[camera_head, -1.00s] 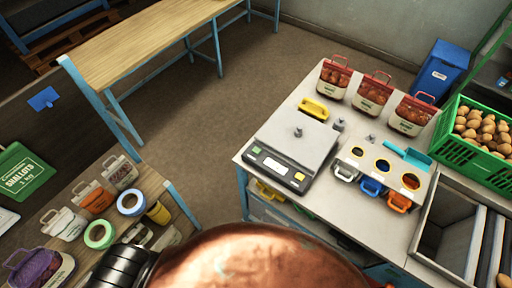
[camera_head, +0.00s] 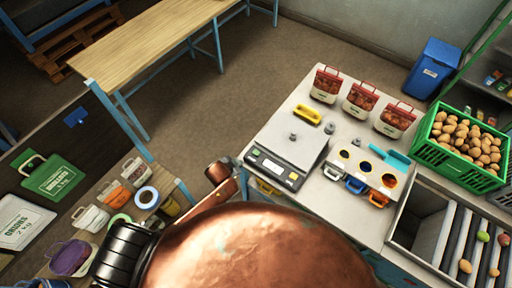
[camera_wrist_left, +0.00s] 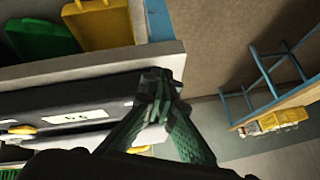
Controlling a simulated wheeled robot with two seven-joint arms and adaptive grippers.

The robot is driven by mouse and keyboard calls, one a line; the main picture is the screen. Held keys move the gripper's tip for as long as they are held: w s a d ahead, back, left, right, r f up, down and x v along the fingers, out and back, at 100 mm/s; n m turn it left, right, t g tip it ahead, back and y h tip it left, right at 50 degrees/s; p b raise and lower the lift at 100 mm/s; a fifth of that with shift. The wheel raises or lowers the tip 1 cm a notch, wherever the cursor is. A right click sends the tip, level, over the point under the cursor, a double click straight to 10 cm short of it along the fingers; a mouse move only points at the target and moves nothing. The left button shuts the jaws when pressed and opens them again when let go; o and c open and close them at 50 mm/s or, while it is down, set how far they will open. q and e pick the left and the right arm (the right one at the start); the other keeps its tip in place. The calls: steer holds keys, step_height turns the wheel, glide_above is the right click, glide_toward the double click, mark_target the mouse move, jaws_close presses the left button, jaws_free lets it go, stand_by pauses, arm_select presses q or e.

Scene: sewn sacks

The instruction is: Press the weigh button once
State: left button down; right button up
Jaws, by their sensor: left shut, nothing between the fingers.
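The weighing scale (camera_head: 300,138) stands on the light worktable. Its front panel has a display (camera_head: 272,165), a green button (camera_head: 254,152) to the left and a yellow button (camera_head: 293,176) to the right. In the left wrist view the display (camera_wrist_left: 75,117) and yellow button (camera_wrist_left: 22,129) show at the left. My left gripper (camera_wrist_left: 162,82) is shut and empty, its green fingers near the scale's front and the table edge. I cannot tell whether it touches anything. In the head view its fingers are not clearly visible near my copper-coloured arm. My right gripper is not in view.
A yellow-handled item (camera_head: 308,114) lies behind the scale. A block with coloured clips (camera_head: 361,167) stands close on its right. Red-topped sacks (camera_head: 360,98) line the back, with a green potato crate (camera_head: 428,155) at right. Under the table are yellow (camera_wrist_left: 105,25) and green bins.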

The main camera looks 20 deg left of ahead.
arm_select(q)
steer(key=w+d+r+m+p, duration=0.1)
steer(key=w+d+r+m, duration=0.1)
steer(key=r, duration=0.4)
steer(key=w+d+r+m+t+h+p, duration=0.1)
steer(key=w+d+r+m, duration=0.1)
steer(key=w+d+r, duration=0.2)
step_height(320, 180, up, 3)
steer(key=shift+w+d+r+t+p, duration=0.15)
steer(key=shift+w+t+p, duration=0.15)
steer(key=shift+w, duration=0.2)
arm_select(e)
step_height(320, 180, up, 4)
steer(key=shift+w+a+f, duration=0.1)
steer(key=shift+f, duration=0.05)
arm_select(q)
steer(key=b, duration=0.8)
glide_above(256, 154)
step_height(256, 154, down, 7)
steer(key=shift+f, duration=0.95)
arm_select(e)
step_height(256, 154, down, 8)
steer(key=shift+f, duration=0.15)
arm_select(q)
steer(key=shift+w, duration=0.1)
steer(key=shift+f, duration=0.15)
